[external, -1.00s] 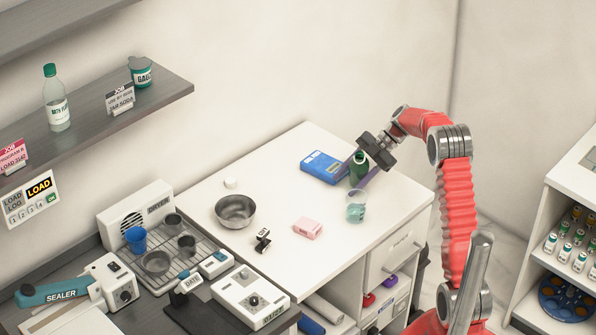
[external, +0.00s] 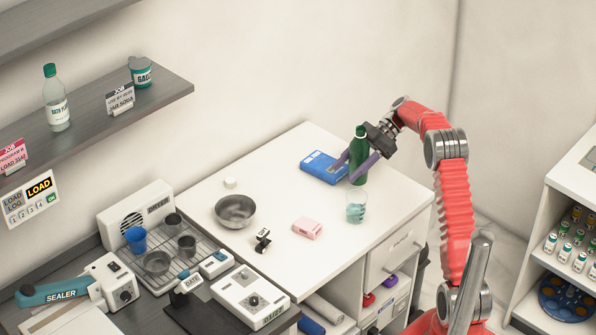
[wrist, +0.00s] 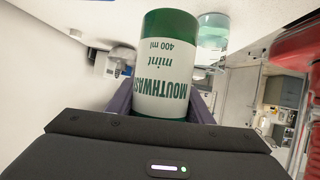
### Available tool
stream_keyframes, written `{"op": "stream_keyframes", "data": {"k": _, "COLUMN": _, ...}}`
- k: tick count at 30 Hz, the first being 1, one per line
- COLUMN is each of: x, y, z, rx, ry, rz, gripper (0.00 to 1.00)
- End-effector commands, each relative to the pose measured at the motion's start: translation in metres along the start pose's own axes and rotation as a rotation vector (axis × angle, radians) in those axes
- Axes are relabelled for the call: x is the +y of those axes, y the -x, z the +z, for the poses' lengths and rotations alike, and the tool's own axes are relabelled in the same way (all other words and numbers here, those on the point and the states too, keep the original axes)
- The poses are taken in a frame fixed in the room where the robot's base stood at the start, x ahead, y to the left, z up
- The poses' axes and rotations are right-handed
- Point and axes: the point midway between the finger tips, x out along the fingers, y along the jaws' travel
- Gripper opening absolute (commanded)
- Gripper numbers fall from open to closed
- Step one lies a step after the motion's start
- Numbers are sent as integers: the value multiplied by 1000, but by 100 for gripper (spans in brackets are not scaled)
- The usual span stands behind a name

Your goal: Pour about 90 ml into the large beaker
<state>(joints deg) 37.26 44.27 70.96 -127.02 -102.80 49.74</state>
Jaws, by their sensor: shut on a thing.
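A green mouthwash bottle (external: 358,158) is upright in my gripper (external: 357,166), which is shut around its body. In the wrist view the bottle (wrist: 167,65) shows a white label reading "MOUTHWASH mint 400 ml", between the fingers. A clear beaker (external: 356,206) with teal liquid in it stands on the white table just in front of the bottle. It also shows in the wrist view (wrist: 213,30), beyond the bottle. I cannot tell whether the bottle's base touches the table. The liquid level inside the bottle is hidden.
A blue box (external: 323,167) lies just left of the bottle. A pink box (external: 307,229), a small dark stand (external: 263,240) and a metal bowl (external: 235,211) are further left on the white table (external: 350,258). The table's front right is clear.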

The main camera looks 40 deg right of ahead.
Motion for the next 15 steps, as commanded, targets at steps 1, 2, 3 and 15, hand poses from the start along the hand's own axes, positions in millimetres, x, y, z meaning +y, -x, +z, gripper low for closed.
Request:
{"op": "stream_keyframes", "data": {"k": 1, "x": 0, "y": 0, "z": 0, "rx": 18, "ry": -15, "rz": -6, "gripper": 19}}
{"op": "stream_keyframes", "data": {"k": 2, "x": 0, "y": -1, "z": 0, "rx": 27, "ry": -24, "rz": -9, "gripper": 19}}
{"op": "stream_keyframes", "data": {"k": 3, "x": -1, "y": -1, "z": -1, "rx": 38, "ry": -33, "rz": -14, "gripper": 19}}
{"op": "stream_keyframes", "data": {"k": 15, "x": -2, "y": -1, "z": -3, "rx": 60, "ry": -54, "rz": -22, "gripper": 19}}
